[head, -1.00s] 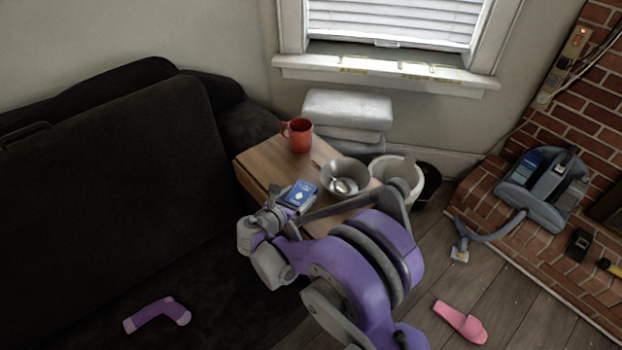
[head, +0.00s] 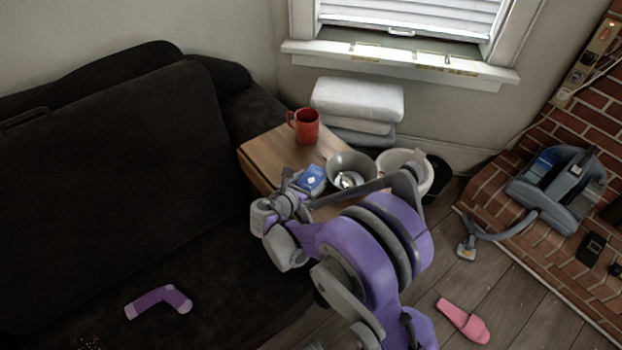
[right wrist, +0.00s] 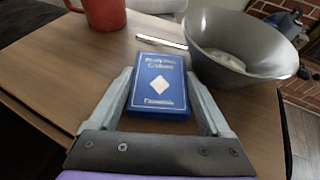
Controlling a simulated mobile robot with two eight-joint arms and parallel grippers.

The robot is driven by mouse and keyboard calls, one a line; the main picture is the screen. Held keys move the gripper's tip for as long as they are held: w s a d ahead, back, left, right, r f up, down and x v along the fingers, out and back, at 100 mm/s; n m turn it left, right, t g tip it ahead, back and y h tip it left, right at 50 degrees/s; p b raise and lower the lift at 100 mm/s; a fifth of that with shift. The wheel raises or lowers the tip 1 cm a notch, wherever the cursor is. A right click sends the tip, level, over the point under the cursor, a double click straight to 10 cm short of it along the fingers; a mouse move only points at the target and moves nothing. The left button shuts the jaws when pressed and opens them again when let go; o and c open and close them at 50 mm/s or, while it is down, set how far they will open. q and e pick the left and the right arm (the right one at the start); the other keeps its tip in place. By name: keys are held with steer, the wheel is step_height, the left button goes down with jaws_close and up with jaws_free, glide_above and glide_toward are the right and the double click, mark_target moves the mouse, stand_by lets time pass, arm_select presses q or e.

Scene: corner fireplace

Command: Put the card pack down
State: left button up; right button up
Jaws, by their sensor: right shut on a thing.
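The blue card pack (head: 311,179) has a white diamond on its face. In the right wrist view the card pack (right wrist: 158,85) lies face up between the fingers, its lettering readable only in part. My right gripper (head: 298,186) is shut on it, over the small wooden table (head: 270,155). In the right wrist view the fingers of my right gripper (right wrist: 160,92) press on its left and right sides. The pack is at or just above the tabletop; I cannot tell whether it touches. My left gripper is not in view.
A red mug (head: 308,127) stands at the table's back. A grey metal bowl (head: 351,163) stands close right of the pack, with a shiny utensil (right wrist: 161,41) behind the pack. A white bin (head: 413,160) is beyond the table. A dark sofa (head: 110,200) is left.

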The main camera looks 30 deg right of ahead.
steer(key=o, duration=1.1)
steer(key=shift+f, duration=0.15)
steer(key=shift+o, duration=0.2)
steer(key=shift+r, duration=0.3)
steer(key=p+v, duration=0.2)
steer(key=v, duration=0.9)
steer(key=s+a+m+g+y, duration=0.1)
steer(key=s+a+m+y, duration=0.2)
steer(key=s+m+y, duration=0.3)
steer(key=s+a+m+y, duration=0.3)
steer(key=s+m+y, duration=0.3)
steer(key=s+m, duration=1.1)
steer(key=shift+g, duration=0.4)
